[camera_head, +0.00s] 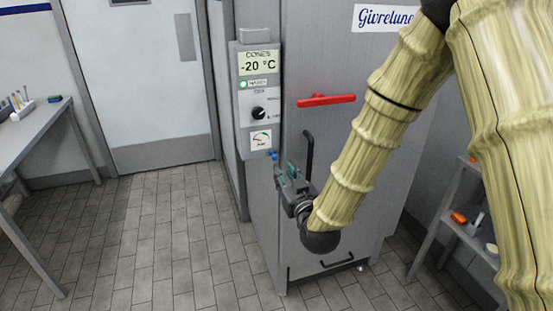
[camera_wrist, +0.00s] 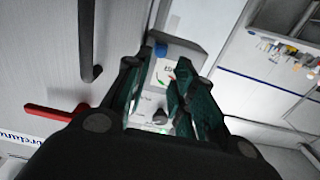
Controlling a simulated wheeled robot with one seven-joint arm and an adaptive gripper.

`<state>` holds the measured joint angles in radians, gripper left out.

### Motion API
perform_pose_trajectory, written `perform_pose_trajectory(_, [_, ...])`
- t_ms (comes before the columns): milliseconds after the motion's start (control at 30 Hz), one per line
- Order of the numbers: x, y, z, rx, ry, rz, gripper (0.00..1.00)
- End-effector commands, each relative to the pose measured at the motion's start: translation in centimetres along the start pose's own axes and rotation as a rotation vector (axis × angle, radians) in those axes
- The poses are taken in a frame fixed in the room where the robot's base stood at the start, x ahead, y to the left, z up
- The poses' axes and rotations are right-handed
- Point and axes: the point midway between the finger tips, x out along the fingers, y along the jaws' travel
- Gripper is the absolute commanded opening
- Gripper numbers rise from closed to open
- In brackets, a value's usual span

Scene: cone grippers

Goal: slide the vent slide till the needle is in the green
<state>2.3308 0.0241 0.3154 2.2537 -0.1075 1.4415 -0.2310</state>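The gauge (camera_head: 261,139) is a small white dial low on the control panel, with a coloured arc and a needle. It also shows between my fingers in the wrist view (camera_wrist: 165,72), with green and red marks. Which colour the needle rests on is too small to tell. A small blue knob (camera_head: 273,155), seemingly the vent slide, sits just below the gauge; it also shows in the wrist view (camera_wrist: 161,49), beyond my fingertips. My gripper (camera_head: 283,172) is just below and right of the knob. Its fingers (camera_wrist: 158,66) are apart, with nothing between them.
The grey cabinet (camera_head: 350,60) carries a red handle (camera_head: 326,100) and a black vertical bar handle (camera_head: 308,155) close to my gripper. Above the gauge are a black dial knob (camera_head: 258,113) and a "-20 °C" display (camera_head: 258,65). The floor at left is clear.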

Motion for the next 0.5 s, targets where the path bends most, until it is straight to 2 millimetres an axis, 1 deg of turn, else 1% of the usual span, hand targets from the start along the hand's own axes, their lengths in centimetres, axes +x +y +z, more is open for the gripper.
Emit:
perform_pose_trajectory(33, [0.8,0.0,-0.2,0.0,0.001,0.0,0.25])
perform_pose_trajectory(300, [5.2,0.0,-0.1,0.0,-0.001,0.0,0.25])
perform_pose_trajectory(500, [7.4,0.0,0.0,0.001,-0.001,0.0,0.25])
